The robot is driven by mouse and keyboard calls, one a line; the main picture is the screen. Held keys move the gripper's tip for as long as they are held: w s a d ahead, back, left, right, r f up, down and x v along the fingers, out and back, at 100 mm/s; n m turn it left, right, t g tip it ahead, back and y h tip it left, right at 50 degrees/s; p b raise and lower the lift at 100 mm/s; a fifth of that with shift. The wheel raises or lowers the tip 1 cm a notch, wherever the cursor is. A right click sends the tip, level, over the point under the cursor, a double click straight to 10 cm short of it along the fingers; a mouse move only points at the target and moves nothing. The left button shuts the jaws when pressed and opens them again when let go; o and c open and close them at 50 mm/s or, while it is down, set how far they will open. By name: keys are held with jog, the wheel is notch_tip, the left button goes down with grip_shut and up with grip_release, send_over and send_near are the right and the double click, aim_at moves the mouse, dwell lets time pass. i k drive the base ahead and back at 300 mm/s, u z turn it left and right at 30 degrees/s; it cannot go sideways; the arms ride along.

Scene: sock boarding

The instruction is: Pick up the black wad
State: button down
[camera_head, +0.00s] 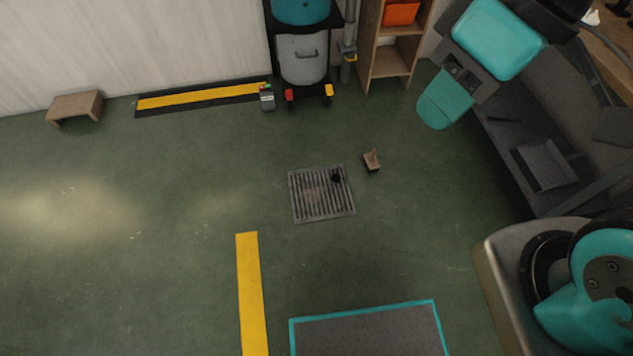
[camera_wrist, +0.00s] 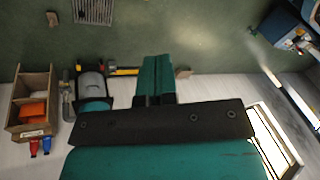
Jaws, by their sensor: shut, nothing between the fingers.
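The black wad (camera_head: 336,177) is a small dark lump on the upper right part of a metal floor grate (camera_head: 294,202). My gripper (camera_head: 432,122) is up and to the right of it in the head view, well apart from it. In the wrist view my gripper (camera_wrist: 157,58) shows its two teal fingers together, with nothing between them. The grate also shows at the top edge of the wrist view (camera_wrist: 93,18), partly cut off.
A small brown block (camera_head: 372,162) lies just right of the grate. A grey bin (camera_head: 303,62) and a wooden shelf (camera_head: 388,64) stand at the back wall. A low wooden stool (camera_head: 75,106) is at far left. Floor around the grate is mostly clear.

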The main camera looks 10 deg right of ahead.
aim_at(335, 177)
jog(key=u, duration=0.7)
jog(key=i, duration=1.4)
jog(key=z, duration=0.15)
